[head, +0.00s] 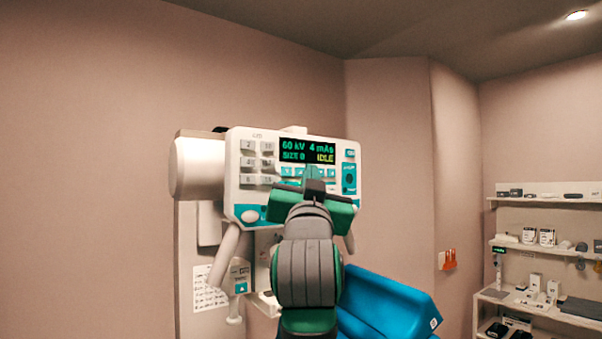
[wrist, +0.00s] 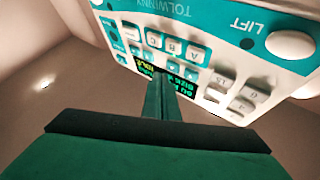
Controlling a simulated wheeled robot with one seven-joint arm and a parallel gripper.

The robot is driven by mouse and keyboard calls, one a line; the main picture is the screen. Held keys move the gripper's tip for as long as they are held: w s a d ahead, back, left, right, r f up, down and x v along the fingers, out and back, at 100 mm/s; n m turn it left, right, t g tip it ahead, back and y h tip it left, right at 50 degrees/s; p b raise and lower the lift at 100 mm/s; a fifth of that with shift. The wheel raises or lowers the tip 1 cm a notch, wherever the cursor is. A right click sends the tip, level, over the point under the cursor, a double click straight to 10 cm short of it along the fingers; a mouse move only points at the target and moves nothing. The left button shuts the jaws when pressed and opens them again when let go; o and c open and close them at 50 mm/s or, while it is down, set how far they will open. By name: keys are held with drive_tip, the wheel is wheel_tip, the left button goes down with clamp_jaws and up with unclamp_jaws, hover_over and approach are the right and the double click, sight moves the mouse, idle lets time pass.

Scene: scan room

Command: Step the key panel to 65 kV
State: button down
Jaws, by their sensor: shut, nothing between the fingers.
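The white and teal key panel (head: 245,195) is on the wall-side unit in the head view. Its dark display (head: 306,151) reads 60 kV, 4 mAs, SIZE 0 and IDLE. A row of small teal arrow keys (head: 287,171) lies just under the display, partly hidden by my gripper. My gripper (head: 312,171) is shut and empty in front of this row. In the wrist view the panel appears upside down, and the shut fingers (wrist: 158,85) overlap the display (wrist: 182,84) and arrow-key area. I cannot tell whether the fingertips touch a key.
Grey number keys (head: 248,162) are left of the display, and teal controls (head: 349,178) are right of it. A blue padded chair (head: 390,305) stands below right. Shelves with small items (head: 545,240) are at the far right.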

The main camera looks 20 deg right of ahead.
drive_tip(key=shift+w, duration=0.15)
idle(0.5)
drive_tip(key=shift+w+a, duration=0.2)
drive_tip(key=shift+w, duration=0.05)
drive_tip(key=shift+w+a, duration=0.1)
drive_tip(key=shift+w, duration=0.3)
idle(0.8)
drive_tip(key=shift+s, duration=0.1)
drive_tip(key=shift+s+d, duration=0.25)
drive_tip(key=shift+s, duration=0.45)
drive_tip(key=s, duration=0.1)
drive_tip(key=s+d, duration=0.1)
drive_tip(key=s, duration=0.2)
drive_tip(key=shift+s+d, duration=0.35)
drive_tip(key=shift+d, duration=0.05)
idle(0.9)
